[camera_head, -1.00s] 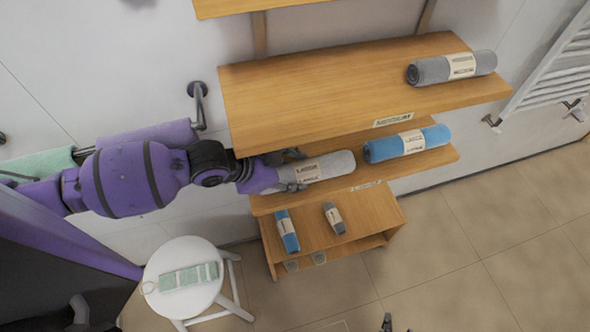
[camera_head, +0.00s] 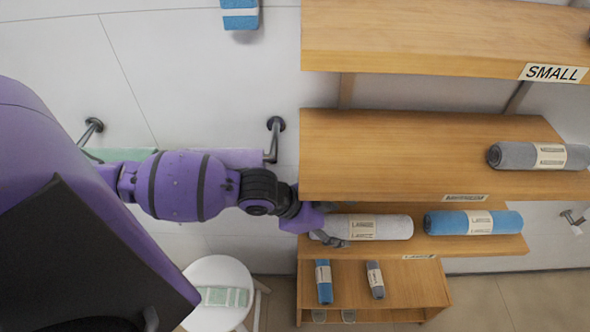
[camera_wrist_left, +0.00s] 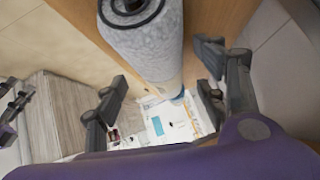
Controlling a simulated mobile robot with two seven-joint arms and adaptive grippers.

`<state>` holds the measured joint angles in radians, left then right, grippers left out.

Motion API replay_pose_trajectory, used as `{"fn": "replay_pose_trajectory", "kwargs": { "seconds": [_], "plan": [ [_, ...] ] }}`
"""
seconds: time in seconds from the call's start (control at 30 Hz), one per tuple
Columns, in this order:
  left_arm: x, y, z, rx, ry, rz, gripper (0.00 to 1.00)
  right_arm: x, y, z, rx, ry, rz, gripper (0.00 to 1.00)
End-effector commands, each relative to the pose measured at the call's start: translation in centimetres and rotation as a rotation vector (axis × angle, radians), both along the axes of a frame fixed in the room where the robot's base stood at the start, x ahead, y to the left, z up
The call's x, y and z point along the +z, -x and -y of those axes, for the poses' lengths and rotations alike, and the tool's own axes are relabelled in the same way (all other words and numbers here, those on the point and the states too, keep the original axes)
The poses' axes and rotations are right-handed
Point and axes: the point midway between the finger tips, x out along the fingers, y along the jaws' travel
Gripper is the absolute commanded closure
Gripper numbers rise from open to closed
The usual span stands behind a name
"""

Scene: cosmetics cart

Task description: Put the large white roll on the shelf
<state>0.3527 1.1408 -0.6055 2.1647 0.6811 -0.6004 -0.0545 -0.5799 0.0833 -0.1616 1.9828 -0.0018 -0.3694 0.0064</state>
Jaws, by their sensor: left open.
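In the left wrist view the roll (camera_wrist_left: 150,45) runs from the top edge down towards the space between the open fingers (camera_wrist_left: 160,95). I cannot tell whether any finger touches it. My right gripper is not clearly seen.
The blue roll (camera_head: 473,222) lies close on the right. A shelf board (camera_head: 400,150) with a grey roll (camera_head: 540,156) hangs just above. Below, a low unit (camera_head: 415,285) holds small blue and grey rolls. A white stool (camera_head: 212,270) stands at lower left.

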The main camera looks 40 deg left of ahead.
Motion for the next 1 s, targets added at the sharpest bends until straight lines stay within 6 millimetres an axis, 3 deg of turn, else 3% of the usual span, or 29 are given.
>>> {"fn": "replay_pose_trajectory", "kwargs": {
  "seconds": [0.1,0.4,0.6,1.0],
  "plan": [
    [-0.4,2.5,-2.3,0.001,-0.007,-0.008,0.35,-0.3,0.2,0.0,0.001,0.000,-0.006,0.60],
    [-0.3,6.8,-6.5,0.001,-0.004,-0.005,0.35,-0.3,0.2,0.0,0.001,0.001,-0.004,0.60],
    [-0.2,8.2,-7.8,0.001,-0.003,0.000,0.35,0.0,0.0,0.0,0.001,-0.001,0.000,0.60],
    [-0.2,8.5,-8.1,0.000,0.000,0.000,0.35,-0.1,0.1,-0.2,-0.004,-0.005,-0.002,0.60]
  ]
}}
